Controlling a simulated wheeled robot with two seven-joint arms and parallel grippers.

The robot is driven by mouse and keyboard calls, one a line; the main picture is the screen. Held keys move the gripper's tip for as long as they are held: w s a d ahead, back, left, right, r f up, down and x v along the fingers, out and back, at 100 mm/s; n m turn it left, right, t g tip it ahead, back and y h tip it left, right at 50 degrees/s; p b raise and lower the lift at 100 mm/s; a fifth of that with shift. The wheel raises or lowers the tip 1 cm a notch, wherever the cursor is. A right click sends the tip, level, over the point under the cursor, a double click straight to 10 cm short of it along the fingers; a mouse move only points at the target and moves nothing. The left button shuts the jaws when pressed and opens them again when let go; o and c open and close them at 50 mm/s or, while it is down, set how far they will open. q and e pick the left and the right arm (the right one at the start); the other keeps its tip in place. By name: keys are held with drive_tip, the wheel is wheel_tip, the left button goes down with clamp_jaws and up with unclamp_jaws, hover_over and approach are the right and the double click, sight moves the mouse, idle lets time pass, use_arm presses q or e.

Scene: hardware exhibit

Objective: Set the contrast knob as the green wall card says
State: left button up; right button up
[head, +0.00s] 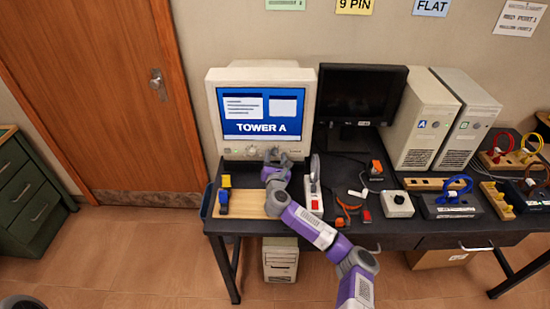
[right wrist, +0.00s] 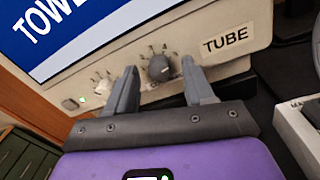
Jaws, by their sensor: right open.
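The monitor (head: 262,75) stands at the left of the desk, its screen reading "TOWER A". In the right wrist view its lower bezel (right wrist: 225,65) carries a dark grey knob (right wrist: 159,68) with a ring of numbers and a paler knob (right wrist: 103,86) to its left. I cannot read which one is contrast. My right gripper (head: 272,155) is open at this bezel; in the right wrist view its fingers (right wrist: 159,78) stand on either side of the dark knob, apart from it as far as I see. The green wall card (head: 285,4) is cut off at the top, its text unreadable.
A dark flat monitor (head: 360,95) and two beige towers (head: 418,125) stand to the right. A power strip (head: 314,190) lies close beside my right gripper. A wooden board (head: 245,203) with yellow and blue pieces lies in front of the monitor. Small parts clutter the desk's middle.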

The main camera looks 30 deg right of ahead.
drive_tip(key=shift+w+d, duration=0.15)
drive_tip(key=shift+w, duration=0.15)
drive_tip(key=shift+c, duration=0.5)
clamp_jaws()
